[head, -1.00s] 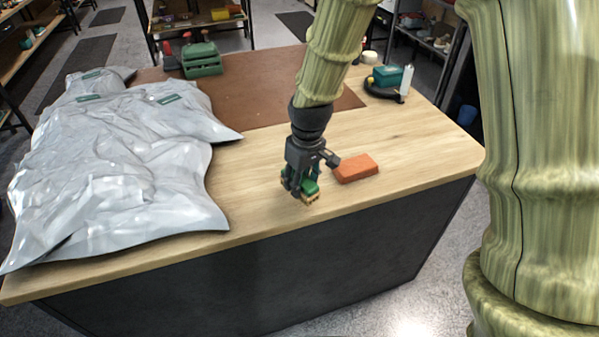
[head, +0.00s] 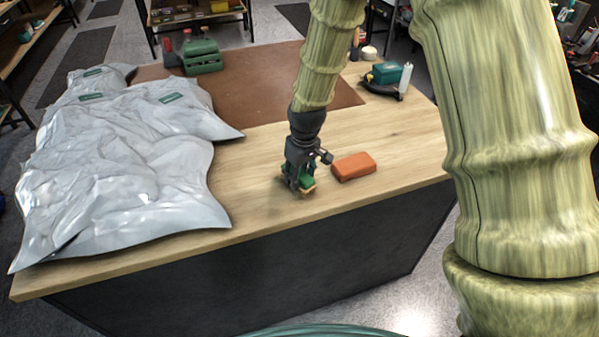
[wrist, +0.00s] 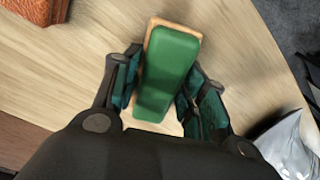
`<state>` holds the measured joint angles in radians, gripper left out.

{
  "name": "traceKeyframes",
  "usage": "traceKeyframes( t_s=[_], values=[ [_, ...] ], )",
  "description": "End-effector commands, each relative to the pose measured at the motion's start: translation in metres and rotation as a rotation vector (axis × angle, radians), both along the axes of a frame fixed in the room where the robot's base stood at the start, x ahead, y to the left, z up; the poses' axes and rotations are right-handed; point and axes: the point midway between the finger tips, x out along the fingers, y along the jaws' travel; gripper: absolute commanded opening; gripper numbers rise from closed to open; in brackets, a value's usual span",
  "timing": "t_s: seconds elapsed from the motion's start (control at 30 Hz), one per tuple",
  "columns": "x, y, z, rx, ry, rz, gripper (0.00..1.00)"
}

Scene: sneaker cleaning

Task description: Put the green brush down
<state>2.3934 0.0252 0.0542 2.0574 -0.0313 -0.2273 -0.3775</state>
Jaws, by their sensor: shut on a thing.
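The green brush (head: 308,182) has a green back and a pale wooden edge. It is between the fingers of my gripper (head: 298,184), close to the front part of the wooden table top. In the wrist view the brush (wrist: 170,65) lies lengthwise between the two finger pads of my gripper (wrist: 160,90), which are shut on it. The brush's underside is hidden, so I cannot tell whether it touches the table.
An orange-brown block (head: 354,166) lies just right of the brush. Crumpled silver-grey bags (head: 130,170) cover the table's left side. A brown mat (head: 255,90) lies behind, with a green device (head: 202,57). Bare wood (head: 400,150) is free to the right.

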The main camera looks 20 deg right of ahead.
Motion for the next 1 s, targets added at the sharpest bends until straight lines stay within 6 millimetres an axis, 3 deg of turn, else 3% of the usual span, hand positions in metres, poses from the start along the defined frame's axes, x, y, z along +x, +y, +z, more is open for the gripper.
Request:
traceKeyframes(
  t_s=[0.3, 0.33, 0.43, 0.77, 1.0],
  values=[
    [0.0, 0.0, -0.003, 0.0, 0.0, 0.0, 0.13],
    [0.0, 0.0, -0.002, 0.0, 0.0, 0.0, 0.48],
    [0.0, 0.0, -0.002, 0.0, 0.0, 0.0, 0.64],
    [0.0, 0.0, -0.001, 0.0, -0.001, 0.0, 0.64],
    [-0.001, -0.001, 0.013, 0.0, -0.003, -0.001, 0.64]
  ],
)
